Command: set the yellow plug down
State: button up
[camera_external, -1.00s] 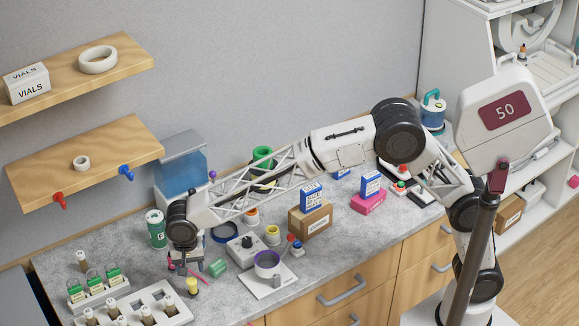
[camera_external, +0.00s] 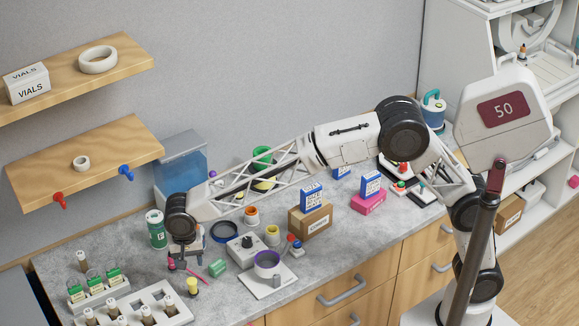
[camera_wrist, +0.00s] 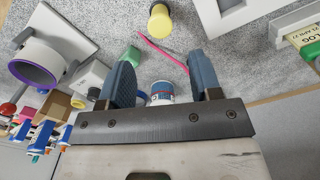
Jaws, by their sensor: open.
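The yellow plug (camera_external: 192,286) stands on the grey worktop, between the white tray and the plate with the purple-rimmed ring. In the wrist view the yellow plug (camera_wrist: 160,19) is near the top edge, beyond the fingertips. My gripper (camera_external: 184,265) hangs above the worktop, up and left of the plug in the outside view. In the wrist view my gripper (camera_wrist: 161,72) has its two blue-grey fingers wide apart, with none touching the plug. It is open and empty.
A green block (camera_external: 217,268) and a thin pink strip (camera_wrist: 163,50) lie close to the plug. The white tray with vials (camera_external: 177,318) is at the lower left. The white plate with a purple-rimmed ring (camera_external: 272,288) is to the right. Some worktop around the plug is bare.

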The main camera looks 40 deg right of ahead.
dwell(0.3)
jog(key=w+d+r, duration=0.3)
jog(key=d+r, duration=0.1)
jog(key=d, duration=0.7)
jog(key=w+d+r+n, duration=0.1)
jog(key=w+d+r, duration=0.15)
jog(key=d, duration=0.85)
jog(key=w+d+r, duration=0.3)
jog(key=d+r, duration=0.1)
jog(key=d, duration=0.7)
jog(key=s+d+r+n+t, duration=0.1)
jog(key=s+d, duration=0.1)
jog(key=d, duration=0.8)
jog(key=s+d+r, duration=0.2)
jog(key=s+d, duration=0.1)
jog(key=d, duration=0.7)
jog(key=s+d+f+n, duration=0.1)
jog(key=s+d+f, duration=0.2)
jog(key=s+d, duration=0.7)
jog(key=s+d+f+n+t, duration=0.1)
jog(key=s+d+f, duration=0.2)
jog(key=s+d, duration=0.8)
jog(key=d, duration=0.3)
jog(key=shift+d+t, duration=0.2)
jog(key=shift+t, duration=0.1)
